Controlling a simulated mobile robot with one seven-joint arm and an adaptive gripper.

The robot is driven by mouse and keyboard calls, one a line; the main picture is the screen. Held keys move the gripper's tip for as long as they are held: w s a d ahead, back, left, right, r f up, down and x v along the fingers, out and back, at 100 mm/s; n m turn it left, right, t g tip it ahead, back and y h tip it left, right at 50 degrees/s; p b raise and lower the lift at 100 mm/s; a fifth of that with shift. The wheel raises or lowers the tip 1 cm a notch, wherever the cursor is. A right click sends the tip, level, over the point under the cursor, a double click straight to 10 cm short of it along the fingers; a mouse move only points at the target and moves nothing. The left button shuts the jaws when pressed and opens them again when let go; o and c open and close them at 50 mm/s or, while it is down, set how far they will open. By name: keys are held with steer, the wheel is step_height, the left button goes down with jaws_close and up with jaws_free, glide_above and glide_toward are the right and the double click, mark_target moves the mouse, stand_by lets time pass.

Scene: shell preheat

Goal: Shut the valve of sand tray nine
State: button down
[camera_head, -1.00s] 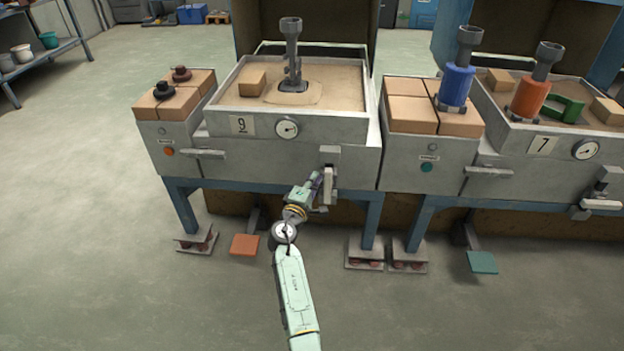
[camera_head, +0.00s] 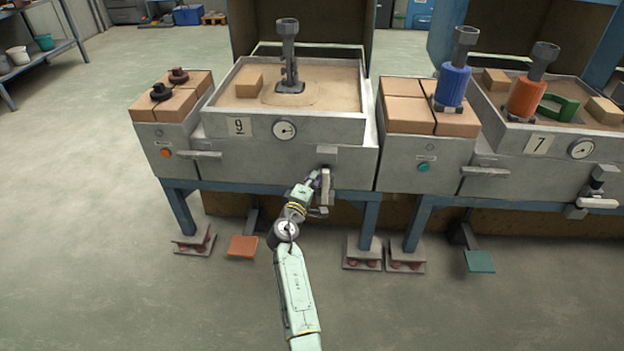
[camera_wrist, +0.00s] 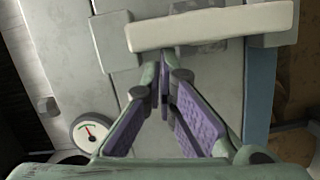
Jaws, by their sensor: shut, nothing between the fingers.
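Sand tray nine (camera_head: 222,82) is a grey box of sand marked with a 9 plate (camera_head: 239,127) and a round gauge (camera_head: 284,130). Its valve handle (camera_head: 326,187), a pale bar, hangs upright on the front face below the tray's right part. In the wrist view the handle (camera_wrist: 208,28) lies across the top. My gripper (camera_head: 314,176) is just left of the handle in the head view. In the wrist view its purple-padded fingers (camera_wrist: 165,58) meet at the tips, empty, close to the bar's edge. Whether they touch the bar I cannot tell.
Tray seven (camera_head: 565,140) stands at the right, its pale valve handle (camera_head: 597,203) lying level. A grey side lever (camera_head: 200,154) juts from the left of tray nine's front. An orange pedal (camera_head: 243,246) and a teal pedal (camera_head: 480,261) are near the floor. Open floor lies in front.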

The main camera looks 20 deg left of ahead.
mark_target(327, 175)
steer(key=shift+w+d+r+m, duration=0.1)
steer(key=shift+d+r+m, duration=0.05)
steer(key=shift+d+m, duration=0.15)
steer(key=d+m, duration=0.1)
steer(key=m, duration=0.1)
steer(key=d+m+g, duration=0.1)
steer(key=m, duration=0.1)
steer(key=w+d+r+m+y+p, duration=0.1)
steer(key=m, duration=0.1)
steer(key=shift+d+g, duration=0.3)
steer(key=d+m, duration=0.1)
steer(key=m, duration=0.1)
steer(key=d+f+m+y, duration=0.1)
steer(key=m, duration=0.1)
steer(key=w+d+m+g+y, duration=0.1)
steer(key=m, duration=0.1)
steer(key=shift+d+f, duration=0.3)
steer(key=shift+f, duration=0.1)
steer(key=shift+d+f, duration=0.1)
steer(key=shift+d, duration=0.05)
stand_by(0.6)
